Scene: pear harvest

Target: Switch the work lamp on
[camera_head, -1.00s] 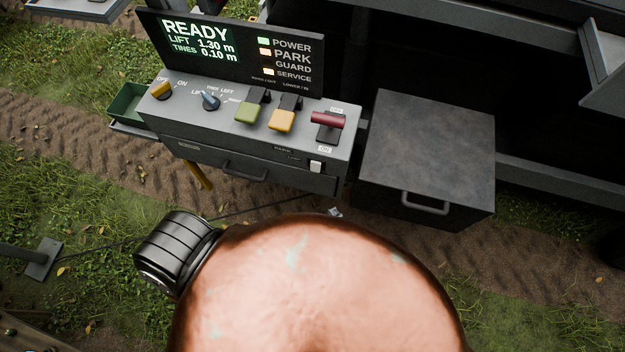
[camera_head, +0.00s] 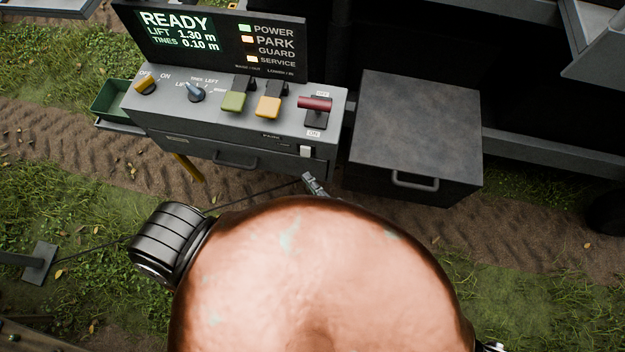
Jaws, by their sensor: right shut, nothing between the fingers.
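The grey control console (camera_head: 150,117) stands at upper left, with knobs and levers on top. On its front face, near the right end, is a small white rocker switch (camera_head: 306,151), which may be the lamp switch. The small lettering beside it is too blurred to read. I cannot tell the switch's position, and no lamp can be made out. My right gripper (camera_head: 310,178) is shut and empty, just below the switch in the picture and apart from it. Its rear is hidden behind my copper-coloured body. My left gripper is not in view.
The display (camera_head: 175,32) reads READY, lift 1.30 m, tines 0.10 m. The console carries an orange knob (camera_head: 146,85), blue knob (camera_head: 196,93), green lever (camera_head: 233,101), yellow lever (camera_head: 268,106) and red handle (camera_head: 315,103). A dark box (camera_head: 415,125) stands right of it.

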